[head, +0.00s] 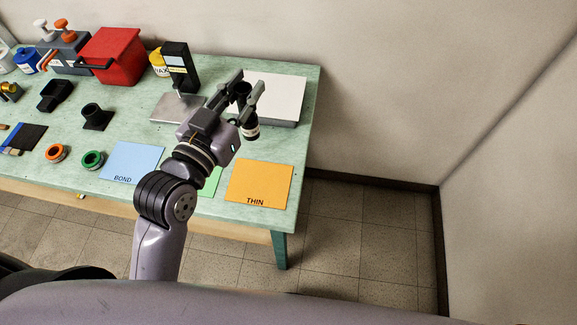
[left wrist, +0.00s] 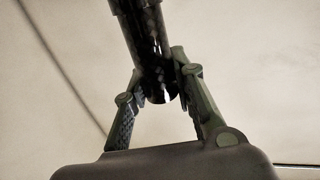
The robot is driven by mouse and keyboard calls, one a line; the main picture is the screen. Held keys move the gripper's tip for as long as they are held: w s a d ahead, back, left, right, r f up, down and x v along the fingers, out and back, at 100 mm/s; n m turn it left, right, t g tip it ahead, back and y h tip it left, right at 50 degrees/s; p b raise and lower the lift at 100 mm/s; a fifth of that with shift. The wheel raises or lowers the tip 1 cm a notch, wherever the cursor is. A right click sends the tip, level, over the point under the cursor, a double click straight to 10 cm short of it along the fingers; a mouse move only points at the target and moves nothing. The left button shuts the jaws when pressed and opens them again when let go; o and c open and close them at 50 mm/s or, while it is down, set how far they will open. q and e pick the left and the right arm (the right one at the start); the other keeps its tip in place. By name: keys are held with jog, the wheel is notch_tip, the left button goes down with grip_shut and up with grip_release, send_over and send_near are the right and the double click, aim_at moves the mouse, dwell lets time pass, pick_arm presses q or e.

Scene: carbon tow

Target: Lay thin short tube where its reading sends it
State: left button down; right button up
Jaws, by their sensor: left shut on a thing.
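My left gripper (head: 243,88) is shut on a dark, glossy tube (left wrist: 148,45) and holds it above the right end of the table. In the head view the dark tube (head: 243,97) shows between the two fingers. In the left wrist view the gripper (left wrist: 163,84) grips it near one end. An orange mat (head: 260,180) marked THIN lies at the table's front right. A blue mat (head: 132,158) marked BOND lies left of my arm. A green mat (head: 212,182) between them is mostly hidden by my arm. My right gripper is out of view.
A black device with a small screen (head: 175,60) stands by a grey plate (head: 172,108). A white slab (head: 285,98) lies behind the gripper. A red box (head: 112,52), green ring (head: 92,160), orange ring (head: 56,154) and black holders (head: 96,117) stand on the left.

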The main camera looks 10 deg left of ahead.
pick_arm(q)
jog(key=shift+w+d+f, duration=0.15)
jog(key=shift+w+d, duration=0.05)
jog(key=shift+d, duration=0.1)
jog(key=f+b, duration=0.2)
jog(key=b, duration=0.1)
jog(key=shift+s+a+f, duration=0.2)
jog(key=shift+a+f, duration=0.05)
jog(key=shift+f, duration=0.15)
jog(key=f, duration=0.3)
jog(key=shift+s+a+f, duration=0.1)
jog(key=shift+a+f, duration=0.1)
jog(key=shift+f, duration=0.15)
notch_tip(320, 180, down, 13)
jog(key=b, duration=0.1)
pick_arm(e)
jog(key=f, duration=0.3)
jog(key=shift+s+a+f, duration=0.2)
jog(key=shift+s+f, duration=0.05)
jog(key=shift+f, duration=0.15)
pick_arm(q)
jog(key=shift+d, duration=0.15)
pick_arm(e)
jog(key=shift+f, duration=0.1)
